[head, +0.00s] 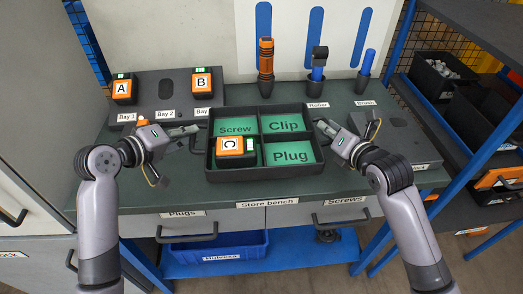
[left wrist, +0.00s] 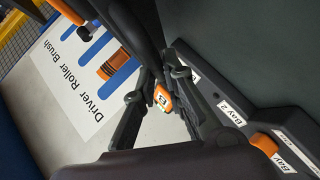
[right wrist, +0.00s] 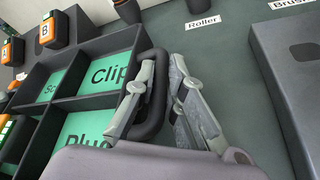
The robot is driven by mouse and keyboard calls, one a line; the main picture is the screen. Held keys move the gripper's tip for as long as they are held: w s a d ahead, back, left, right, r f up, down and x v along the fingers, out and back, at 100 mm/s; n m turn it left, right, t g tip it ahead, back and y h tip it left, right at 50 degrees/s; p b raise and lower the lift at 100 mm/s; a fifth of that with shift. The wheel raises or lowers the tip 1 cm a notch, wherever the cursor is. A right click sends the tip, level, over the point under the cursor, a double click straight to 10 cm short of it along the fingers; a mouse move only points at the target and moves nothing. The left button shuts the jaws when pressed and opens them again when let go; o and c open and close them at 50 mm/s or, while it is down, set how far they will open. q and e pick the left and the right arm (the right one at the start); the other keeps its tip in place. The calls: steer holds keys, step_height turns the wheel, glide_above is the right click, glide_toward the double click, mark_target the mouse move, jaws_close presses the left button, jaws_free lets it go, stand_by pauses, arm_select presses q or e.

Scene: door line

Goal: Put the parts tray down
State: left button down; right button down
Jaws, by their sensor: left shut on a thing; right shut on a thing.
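The black parts tray (head: 211,160) is over the middle of the store bench, level, with green compartments marked Screw, Clip and Plug. An orange-and-black block C (head: 231,152) sits in its front left compartment and hides that label. My left gripper (head: 196,130) is shut on the tray's left handle, a dark bar in the left wrist view (left wrist: 150,45). My right gripper (head: 318,126) is shut on the right handle, a black loop between the fingers in the right wrist view (right wrist: 158,95). I cannot tell whether the tray's underside touches the bench.
Blocks A (head: 122,89) and B (head: 202,82) sit on the dark bay stand (head: 150,90) at the back left. The driver (head: 266,62), roller (head: 318,65) and brush (head: 366,68) stand behind. A grey block (head: 395,140) is at right. Bench top (head: 350,101) shows around the tray.

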mark_target(191, 147)
arm_select(q)
steer(key=shift+r, duration=0.1)
arm_select(e)
steer(key=shift+d, duration=0.1)
stand_by(0.4)
